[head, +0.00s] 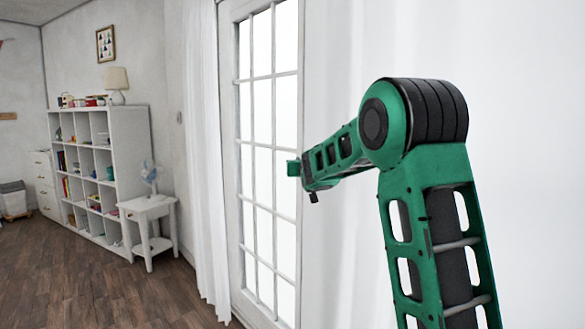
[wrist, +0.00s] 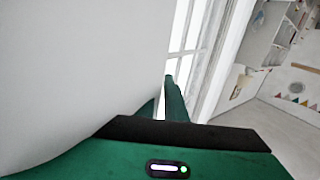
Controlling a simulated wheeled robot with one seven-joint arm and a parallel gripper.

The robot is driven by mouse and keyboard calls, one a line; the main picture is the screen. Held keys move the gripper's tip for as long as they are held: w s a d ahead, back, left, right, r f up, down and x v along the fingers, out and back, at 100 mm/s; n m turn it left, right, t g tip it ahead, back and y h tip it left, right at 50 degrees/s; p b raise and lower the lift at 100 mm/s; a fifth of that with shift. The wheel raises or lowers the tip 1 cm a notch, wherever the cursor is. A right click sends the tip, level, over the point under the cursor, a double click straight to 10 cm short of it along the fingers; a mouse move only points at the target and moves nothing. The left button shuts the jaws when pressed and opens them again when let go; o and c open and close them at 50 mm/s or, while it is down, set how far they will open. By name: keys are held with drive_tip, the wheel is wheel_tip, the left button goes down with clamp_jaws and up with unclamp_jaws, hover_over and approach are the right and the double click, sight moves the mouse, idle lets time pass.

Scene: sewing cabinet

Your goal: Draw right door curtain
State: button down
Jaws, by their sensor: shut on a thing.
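The right door curtain (head: 340,60) is a white cloth hanging along the right side of the glass door (head: 262,150). It fills the right of the head view behind my arm. My gripper (head: 296,168) is at about mid-height of the door, by the curtain's left edge. In the wrist view the curtain (wrist: 75,70) fills the left side and runs to my gripper (wrist: 164,98), which is shut on it. The exact grip on the cloth is mostly hidden by the gripper body. Bare door panes show left of the gripper.
A left curtain (head: 205,150) hangs bunched at the door's left side. A small white side table (head: 148,208) with a fan (head: 150,172) and a white cube shelf (head: 125,150) stand farther left. The wooden floor (head: 100,290) before them is clear.

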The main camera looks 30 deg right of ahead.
drive_tip(key=shift+w+a+r, duration=0.2)
drive_tip(key=shift+w, duration=0.05)
drive_tip(key=c, duration=2.1)
unclamp_jaws()
drive_tip(key=o, duration=0.3)
drive_tip(key=shift+w+f, duration=0.2)
drive_tip(key=shift+s+d, duration=0.1)
drive_tip(key=shift+s, duration=0.05)
drive_tip(key=v, duration=1)
drive_tip(key=shift+s, duration=0.3)
